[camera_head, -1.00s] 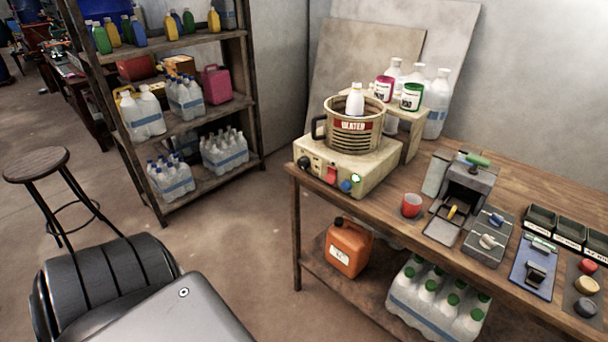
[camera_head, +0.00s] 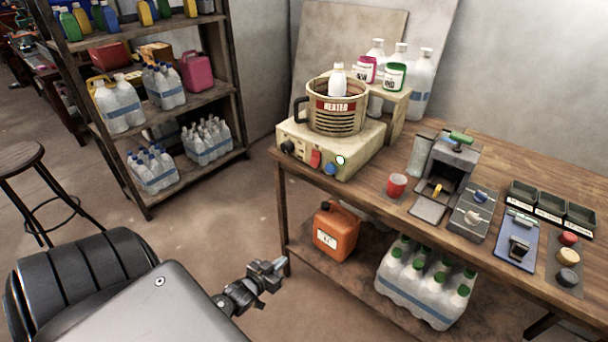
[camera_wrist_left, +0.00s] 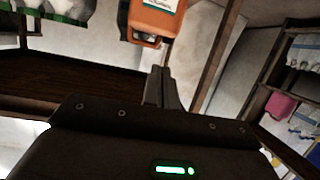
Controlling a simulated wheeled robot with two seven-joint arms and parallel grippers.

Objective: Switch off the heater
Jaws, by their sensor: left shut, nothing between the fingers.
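The heater is a beige box (camera_head: 352,163) on the left end of the workbench, with a pot (camera_head: 338,118) labelled HEATER on top and a white bottle (camera_head: 338,80) inside it. My left gripper (camera_head: 276,271) is shut and empty, in front of and below the bench's left corner, apart from the heater. Its fingers (camera_wrist_left: 160,87) show in the left wrist view; the heater does not show there. My right gripper is not in view.
An orange canister (camera_head: 336,232) and a pack of bottles (camera_head: 426,282) stand on the bench's lower shelf. A red cup (camera_head: 396,186) stands right of the heater. A stool (camera_head: 18,160) and a shelf rack (camera_head: 241,90) are at left. The floor between is clear.

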